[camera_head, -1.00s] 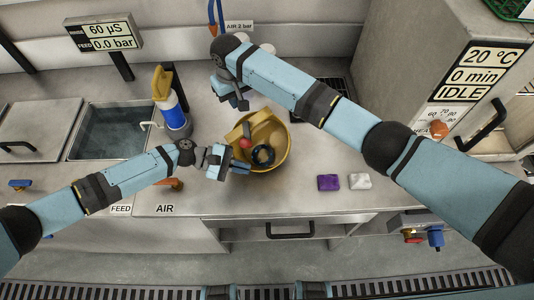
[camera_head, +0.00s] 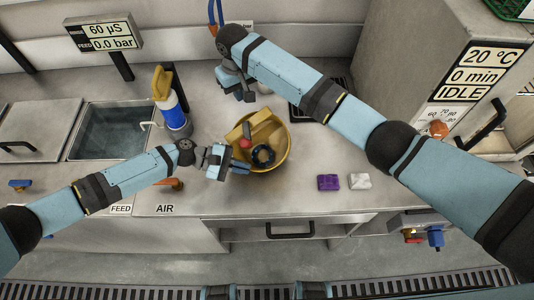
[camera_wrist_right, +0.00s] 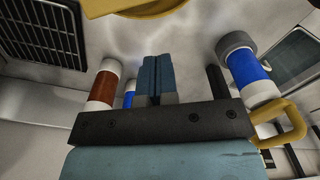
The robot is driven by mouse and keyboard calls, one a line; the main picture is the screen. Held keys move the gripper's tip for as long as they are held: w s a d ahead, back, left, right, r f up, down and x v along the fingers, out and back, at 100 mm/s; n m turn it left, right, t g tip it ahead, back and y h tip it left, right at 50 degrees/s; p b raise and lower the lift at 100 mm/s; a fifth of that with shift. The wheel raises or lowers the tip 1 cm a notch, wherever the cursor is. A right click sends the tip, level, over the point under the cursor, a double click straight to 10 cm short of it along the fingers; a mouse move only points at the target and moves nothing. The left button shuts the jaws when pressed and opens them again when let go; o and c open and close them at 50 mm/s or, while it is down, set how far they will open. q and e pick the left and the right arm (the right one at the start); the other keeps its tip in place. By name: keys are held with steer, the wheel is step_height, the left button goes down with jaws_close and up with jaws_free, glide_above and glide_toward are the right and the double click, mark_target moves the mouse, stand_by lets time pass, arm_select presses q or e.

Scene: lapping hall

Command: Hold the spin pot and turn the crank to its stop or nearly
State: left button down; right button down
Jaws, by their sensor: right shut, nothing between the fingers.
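The spin pot is a yellow round bowl (camera_head: 281,160) on the steel worktop. A dark ring lies inside it, and a red knob (camera_head: 246,143), which looks like the crank's grip, shows at its left side. My left gripper (camera_head: 243,167) is at the pot's left rim; whether its fingers are closed on the rim is too small to tell. My right gripper (camera_head: 246,96) is behind the pot, apart from it. In the right wrist view its blue fingers (camera_wrist_right: 158,78) are shut together and empty, and the pot's yellow edge (camera_wrist_right: 150,8) shows at the top.
A blue-and-white bottle (camera_head: 174,115) with a yellow top stands left of the pot. A purple block (camera_head: 328,182) and a white block (camera_head: 360,181) lie to the right. A sink (camera_head: 110,130) is at left, and a dark grate (camera_head: 310,112) is behind, partly under my right arm.

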steer(key=shift+r, duration=2.45)
steer(key=s+d+r, duration=0.1)
steer(key=s+d, duration=0.5)
steer(key=s, duration=0.4)
step_height(320, 180, down, 8)
steer(key=shift+w+a, duration=0.2)
steer(key=shift+w, duration=0.1)
